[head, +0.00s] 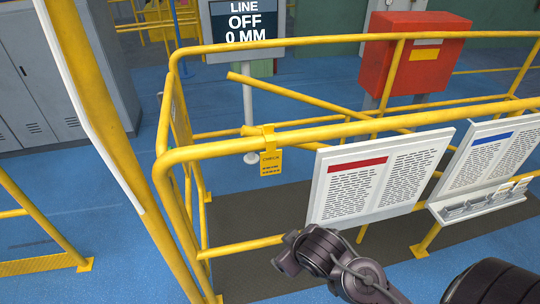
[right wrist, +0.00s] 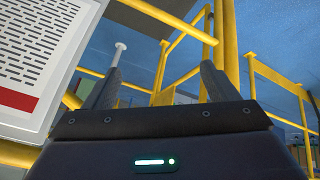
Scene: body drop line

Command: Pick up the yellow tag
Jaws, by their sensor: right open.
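The yellow tag (head: 271,162) hangs upright from the front top rail of the yellow railing, left of the red-striped board, in the head view. It has dark print, and its upper strap is at the rail. I cannot make it out in the right wrist view. My right gripper (right wrist: 161,67) is open in the right wrist view, its two dark fingers wide apart with nothing held between them. In the head view dark links of my right arm show low and right of the tag, apart from it; the fingers cannot be made out there. My left gripper is out of view.
The yellow railing (head: 220,149) surrounds a dark mat. A red-striped board (head: 330,195) and a blue-striped board (head: 480,160) hang on its front. A thick yellow post (head: 112,150) stands left. A red box (head: 412,55) and grey lockers (head: 60,70) are behind.

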